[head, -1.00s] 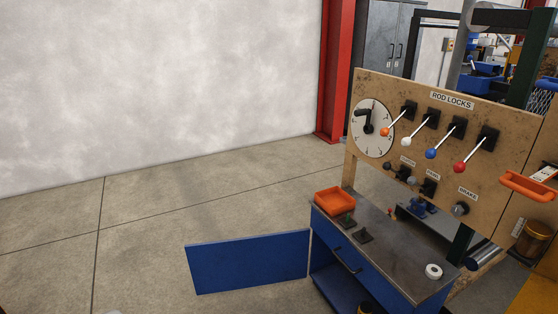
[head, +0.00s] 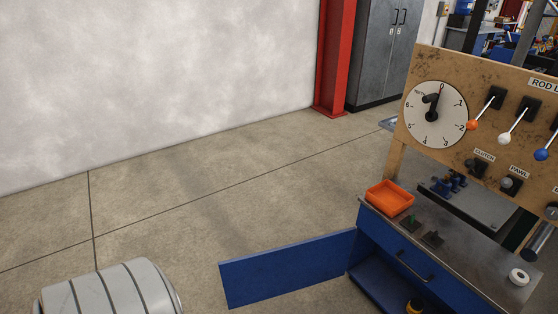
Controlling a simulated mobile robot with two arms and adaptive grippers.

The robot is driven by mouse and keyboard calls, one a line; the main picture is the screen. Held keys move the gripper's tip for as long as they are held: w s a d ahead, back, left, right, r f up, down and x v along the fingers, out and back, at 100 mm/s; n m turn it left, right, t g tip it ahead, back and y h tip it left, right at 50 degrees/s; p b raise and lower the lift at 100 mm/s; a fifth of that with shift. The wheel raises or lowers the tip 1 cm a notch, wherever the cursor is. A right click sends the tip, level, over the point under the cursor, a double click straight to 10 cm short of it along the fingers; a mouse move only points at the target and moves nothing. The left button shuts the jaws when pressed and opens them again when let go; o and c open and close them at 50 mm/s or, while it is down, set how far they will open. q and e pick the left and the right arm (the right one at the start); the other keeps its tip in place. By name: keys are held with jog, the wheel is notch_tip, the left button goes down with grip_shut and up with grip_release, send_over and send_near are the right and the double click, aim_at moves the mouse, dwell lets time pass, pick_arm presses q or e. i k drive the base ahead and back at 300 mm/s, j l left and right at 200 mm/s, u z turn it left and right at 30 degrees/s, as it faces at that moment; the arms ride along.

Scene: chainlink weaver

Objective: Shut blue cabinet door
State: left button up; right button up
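The blue cabinet door (head: 288,268) stands wide open, swung out to the left from the cabinet's front corner. The blue cabinet (head: 408,262) is at the lower right, with a grey top and a dark handle on its drawer front. Its open lower compartment (head: 375,283) shows a blue floor and a small yellow-and-black item at the picture's bottom edge. Neither of my grippers is in view. A ribbed grey-white part of my own arm (head: 110,291) shows at the lower left, apart from the door.
An orange tray (head: 390,197) and a white roll (head: 519,277) sit on the cabinet top. A wooden panel (head: 450,90) with a dial and levers rises behind it. A red column (head: 334,60) and grey locker (head: 385,50) stand farther back. The floor left of the door is clear.

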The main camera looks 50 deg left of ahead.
aim_at(260, 276)
jog(key=j+z, duration=0.15)
jog(key=j, duration=0.35)
jog(key=j+z, duration=0.15)
jog(key=j, duration=0.35)
jog(key=k+j+z, duration=0.1)
jog(key=j, duration=0.4)
jog(key=k+j+z, duration=0.15)
jog(key=j, duration=0.35)
jog(key=j+z, duration=0.15)
jog(key=j, duration=0.35)
jog(key=k+j+z, duration=0.15)
jog(key=j, duration=0.3)
jog(key=k+j+z, duration=0.1)
jog(key=j, duration=0.35)
jog(key=k+j+z, duration=0.1)
jog(key=k+j, duration=0.15)
jog(key=j, duration=0.2)
jog(key=k+j+z, duration=0.1)
jog(key=j, duration=0.3)
jog(key=k+j, duration=0.3)
jog(key=k+j+z, duration=0.15)
jog(key=j, duration=0.4)
jog(key=i+j+z, duration=0.35)
jog(key=j, duration=0.25)
jog(key=i+j+z, duration=0.15)
jog(key=j, duration=0.2)
